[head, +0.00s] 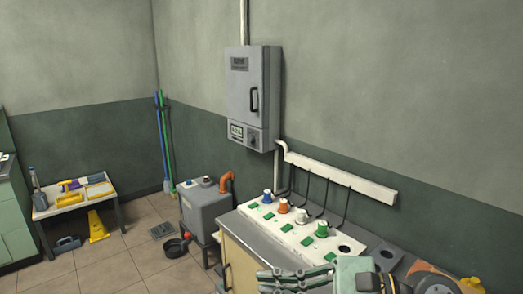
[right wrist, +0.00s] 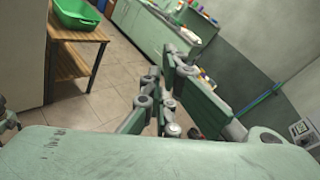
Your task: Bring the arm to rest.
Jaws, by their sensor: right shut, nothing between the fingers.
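My right gripper (head: 282,280) shows at the bottom of the head view, in front of the grey-topped counter (head: 252,232). Its fingers point left and are shut with nothing between them. The right wrist view shows the gripper (right wrist: 168,100) close up, its jointed fingers together above the tiled floor. My left gripper is in neither view.
The counter carries a white panel (head: 262,213) with several coloured knobs. A grey metal box (head: 207,211) stands left of it. A wall cabinet (head: 252,90) hangs above. A low table (head: 75,198) and yellow floor sign (head: 97,226) stand left.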

